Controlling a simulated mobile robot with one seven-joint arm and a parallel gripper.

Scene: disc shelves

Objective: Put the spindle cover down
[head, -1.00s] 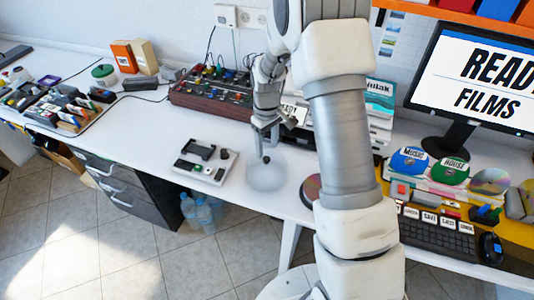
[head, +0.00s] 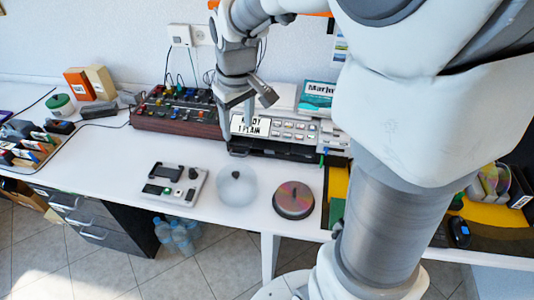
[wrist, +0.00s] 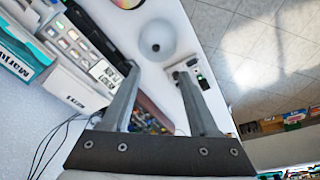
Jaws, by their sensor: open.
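The spindle cover (head: 237,188) is a clear, frosted dome with a small dark knob on top. It stands upright on the white desk, between a grey-and-black device and the disc spindle. It also shows in the wrist view (wrist: 157,38), beyond my fingertips. My gripper (head: 241,150) is above the desk, behind the cover and apart from it. In the wrist view my gripper (wrist: 157,72) has its two fingers spread, with nothing between them. The disc spindle (head: 294,198) stands uncovered to the right of the cover, with shiny discs on it.
The grey-and-black device (head: 174,186) lies left of the cover. A wooden-sided mixer (head: 178,121) and a labelled machine (head: 290,132) stand behind. The desk's front edge (head: 220,220) is close to the cover. Bare desk lies left of the device.

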